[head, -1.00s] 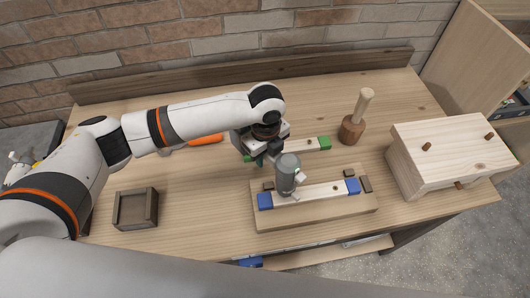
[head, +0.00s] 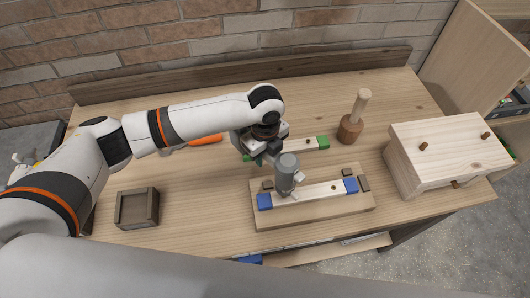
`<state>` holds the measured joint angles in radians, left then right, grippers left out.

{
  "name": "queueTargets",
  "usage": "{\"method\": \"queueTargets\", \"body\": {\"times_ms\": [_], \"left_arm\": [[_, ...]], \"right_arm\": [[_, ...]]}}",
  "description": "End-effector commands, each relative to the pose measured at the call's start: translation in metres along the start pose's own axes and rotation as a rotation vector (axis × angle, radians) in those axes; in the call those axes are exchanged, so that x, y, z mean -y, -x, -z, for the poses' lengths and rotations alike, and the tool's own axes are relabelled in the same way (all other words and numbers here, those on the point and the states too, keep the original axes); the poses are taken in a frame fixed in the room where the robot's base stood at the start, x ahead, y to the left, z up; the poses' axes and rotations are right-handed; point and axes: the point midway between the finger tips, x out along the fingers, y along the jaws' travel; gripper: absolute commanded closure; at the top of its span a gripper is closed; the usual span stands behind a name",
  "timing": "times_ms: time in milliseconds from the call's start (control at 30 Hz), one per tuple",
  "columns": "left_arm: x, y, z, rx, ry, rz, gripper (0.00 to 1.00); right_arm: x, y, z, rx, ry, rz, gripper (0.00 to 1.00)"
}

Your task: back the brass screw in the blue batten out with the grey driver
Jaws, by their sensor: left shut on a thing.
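The blue batten (head: 315,192), a pale strip with blue ends, lies on a wooden base board in the middle of the bench. The grey driver (head: 287,170) stands upright over the left part of this batten, near its left blue end. My left gripper (head: 270,157) is shut on the driver from behind and to its left. The driver's tip and whatever lies under it are hard to make out. A small dark spot shows on the batten to the right of the driver; I cannot tell if it is a screw. My right gripper is not in view.
A green-ended batten (head: 308,144) lies behind the board. A mallet (head: 351,128) stands behind at the right, and a pale wooden block with pegs (head: 440,165) is farther right. An empty dark tray (head: 137,208) sits at the left. An orange handle (head: 205,139) lies behind my arm.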

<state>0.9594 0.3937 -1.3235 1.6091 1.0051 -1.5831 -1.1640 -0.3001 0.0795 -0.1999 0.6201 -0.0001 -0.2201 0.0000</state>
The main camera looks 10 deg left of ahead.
Motion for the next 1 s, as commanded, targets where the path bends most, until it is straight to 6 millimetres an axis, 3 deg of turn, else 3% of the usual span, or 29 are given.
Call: {"method": "queueTargets", "body": {"times_ms": [1000], "left_arm": [[-0.0014, -0.0013, 0.0002, 0.0, 0.0, -0.005, 1.0]], "right_arm": [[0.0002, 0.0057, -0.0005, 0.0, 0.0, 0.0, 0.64]]}}
